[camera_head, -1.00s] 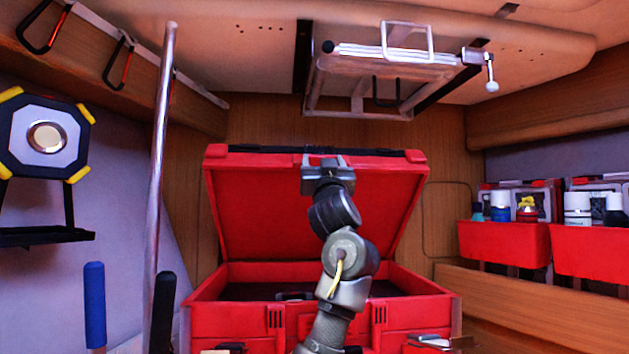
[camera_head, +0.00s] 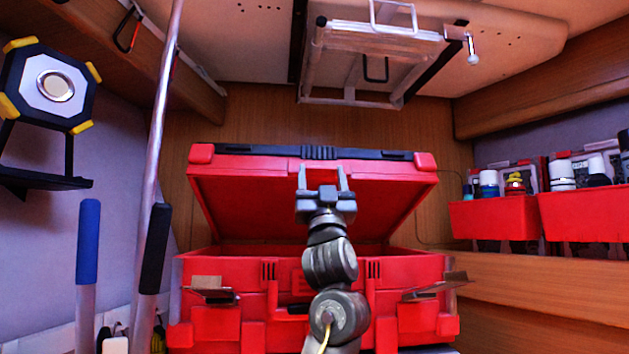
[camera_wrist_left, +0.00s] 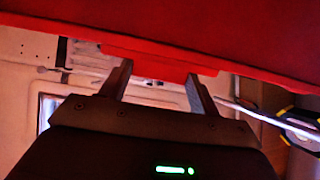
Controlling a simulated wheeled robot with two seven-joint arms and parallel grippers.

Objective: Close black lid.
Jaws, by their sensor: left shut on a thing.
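The lid (camera_head: 235,168) is red with a black strip (camera_head: 320,153) along its top, rather than all black. It stands partly open, tilted above the red case (camera_head: 220,272), with a gap between lid and case front. My left gripper (camera_head: 322,180) is at the middle of the lid's front edge. In the left wrist view its fingers (camera_wrist_left: 160,85) are shut on a red tab (camera_wrist_left: 160,65) of the lid. The inside of the case is mostly hidden. My right gripper is not in view.
Metal latches (camera_head: 212,290) stick out at both sides of the case front. A metal pole (camera_head: 165,130) and blue-handled (camera_head: 88,240) and black-handled (camera_head: 154,248) tools stand at left. Red bins (camera_head: 495,220) with bottles are at right. A metal frame (camera_head: 370,60) hangs overhead.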

